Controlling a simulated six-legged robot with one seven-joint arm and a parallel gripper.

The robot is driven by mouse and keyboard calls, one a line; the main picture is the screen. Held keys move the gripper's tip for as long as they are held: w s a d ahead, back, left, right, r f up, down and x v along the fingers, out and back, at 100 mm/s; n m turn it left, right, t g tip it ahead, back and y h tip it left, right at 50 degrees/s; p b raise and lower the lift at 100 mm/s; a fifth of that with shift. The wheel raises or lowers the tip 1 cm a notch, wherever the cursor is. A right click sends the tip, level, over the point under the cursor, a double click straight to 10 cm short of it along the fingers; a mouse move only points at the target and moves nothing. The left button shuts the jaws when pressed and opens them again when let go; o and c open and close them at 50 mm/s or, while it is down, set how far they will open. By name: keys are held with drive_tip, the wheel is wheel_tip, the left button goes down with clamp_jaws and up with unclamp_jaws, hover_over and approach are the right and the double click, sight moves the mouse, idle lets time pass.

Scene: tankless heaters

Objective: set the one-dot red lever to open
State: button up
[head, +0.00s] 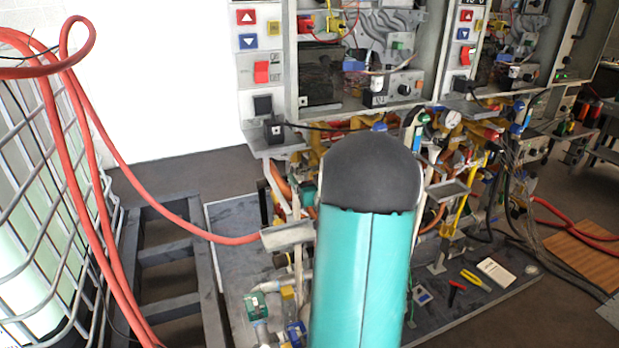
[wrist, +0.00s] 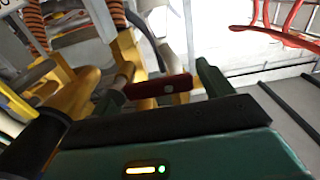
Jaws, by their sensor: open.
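A dark red lever (wrist: 150,89) with one pale dot near its right end shows in the middle of the wrist view. It lies roughly level across the picture, in front of yellow pipework (wrist: 130,58). My gripper (wrist: 160,88) is open, with one green finger to the left of the lever and one to the right. The lever appears between the fingers; I cannot tell whether either touches it. In the head view my teal and black arm covers the middle of the pipework, and neither the gripper nor this lever can be made out there.
A heater panel (head: 260,70) with red and blue buttons stands behind my arm. Pipes and hoses crowd both sides. A red hose (head: 150,200) crosses from a wire cage (head: 60,200) at left. Pliers (head: 475,280) lie on the grey base.

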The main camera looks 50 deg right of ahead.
drive_tip(key=c, duration=1.4)
